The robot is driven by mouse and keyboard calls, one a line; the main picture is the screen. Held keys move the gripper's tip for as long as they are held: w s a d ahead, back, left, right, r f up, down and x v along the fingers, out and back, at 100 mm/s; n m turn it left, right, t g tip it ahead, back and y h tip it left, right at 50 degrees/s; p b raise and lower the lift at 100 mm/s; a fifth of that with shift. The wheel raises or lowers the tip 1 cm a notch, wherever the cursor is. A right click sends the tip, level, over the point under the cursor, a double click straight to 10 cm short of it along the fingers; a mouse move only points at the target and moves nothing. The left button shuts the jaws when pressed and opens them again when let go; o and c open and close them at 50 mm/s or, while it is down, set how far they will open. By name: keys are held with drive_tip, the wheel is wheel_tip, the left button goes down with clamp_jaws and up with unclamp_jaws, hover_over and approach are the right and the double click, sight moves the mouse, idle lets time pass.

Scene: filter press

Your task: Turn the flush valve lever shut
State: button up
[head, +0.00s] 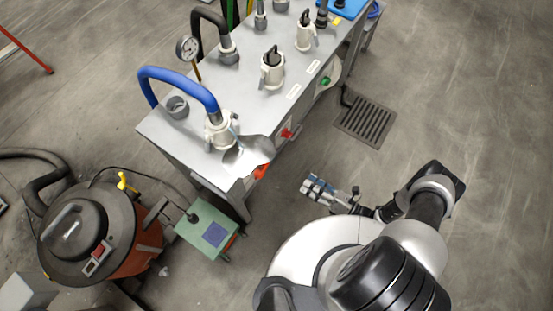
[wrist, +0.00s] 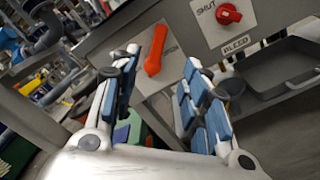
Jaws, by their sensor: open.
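An orange-red lever (wrist: 154,56) sits on a pale plate on the bench's front panel in the wrist view. The plate's lettering is partly hidden, so I cannot read its name. The lever also shows at the bench's near corner in the head view (head: 262,171). My gripper (wrist: 175,48) is open and empty; the lever appears between its fingers, near the left fingertip, which overlaps part of the plate. Contact cannot be told. In the head view, my gripper (head: 318,188) is right of the bench corner, with a gap between them.
A red knob (wrist: 228,14) on a plate marked SHUT is right of the lever. A grey tray (wrist: 285,68) lies below it. An orange vacuum (head: 85,232) and green box (head: 207,230) stand left of the bench. The floor right of the bench is clear around a drain grate (head: 366,121).

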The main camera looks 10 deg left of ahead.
sight(270, 161)
drive_tip(key=b+x, duration=0.1)
drive_tip(key=x, duration=1.6)
drive_tip(key=shift+a, duration=0.2)
drive_tip(key=shift+c, duration=0.2)
drive_tip(key=shift+s, duration=0.1)
clamp_jaws()
